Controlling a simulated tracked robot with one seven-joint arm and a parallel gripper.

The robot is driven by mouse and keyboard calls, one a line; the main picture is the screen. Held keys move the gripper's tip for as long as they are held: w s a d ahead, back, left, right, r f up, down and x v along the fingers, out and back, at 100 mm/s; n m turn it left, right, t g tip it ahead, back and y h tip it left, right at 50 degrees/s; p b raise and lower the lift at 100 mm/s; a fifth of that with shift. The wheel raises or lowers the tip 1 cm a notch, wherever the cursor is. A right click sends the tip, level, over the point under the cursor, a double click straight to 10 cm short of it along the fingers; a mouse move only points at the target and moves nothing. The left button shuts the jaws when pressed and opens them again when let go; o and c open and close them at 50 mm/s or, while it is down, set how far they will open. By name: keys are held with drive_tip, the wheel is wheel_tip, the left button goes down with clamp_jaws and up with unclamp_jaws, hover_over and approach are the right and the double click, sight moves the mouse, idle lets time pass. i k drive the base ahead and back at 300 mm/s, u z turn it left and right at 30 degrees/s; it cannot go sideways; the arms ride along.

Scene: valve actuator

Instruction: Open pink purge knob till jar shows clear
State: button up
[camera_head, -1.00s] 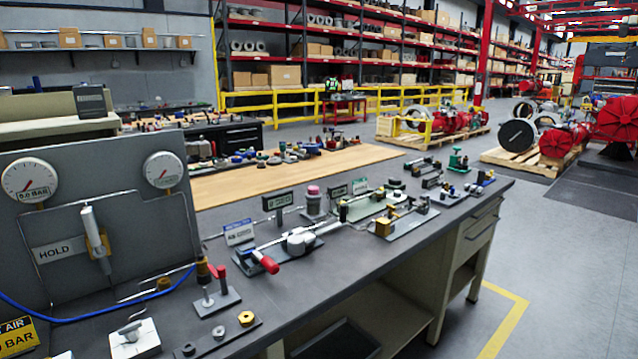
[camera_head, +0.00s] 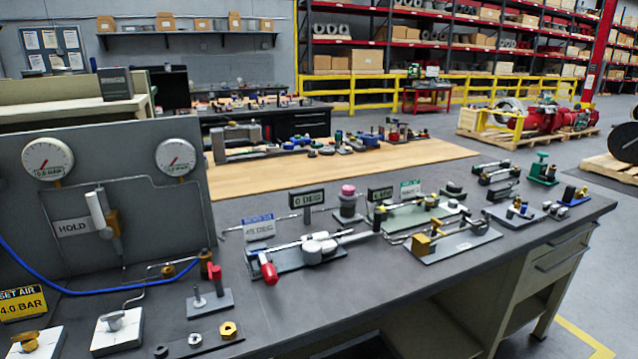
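My gripper and arm do not show in this view.
A grey gauge panel (camera_head: 110,235) with two dials stands at the bench's left. In front of the knob lies a valve assembly with a red handle (camera_head: 268,270). More fixtures (camera_head: 455,240) stand to the right. The bench's near edge has some bare surface.

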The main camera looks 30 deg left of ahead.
sight(348, 190)
drive_tip(key=u, duration=0.6)
drive_tip(key=i, duration=1.15)
drive_tip(key=u, duration=0.7)
drive_tip(key=k, duration=0.9)
drive_tip(key=u, duration=0.15)
drive_tip(key=i, duration=0.9)
drive_tip(key=z, duration=0.1)
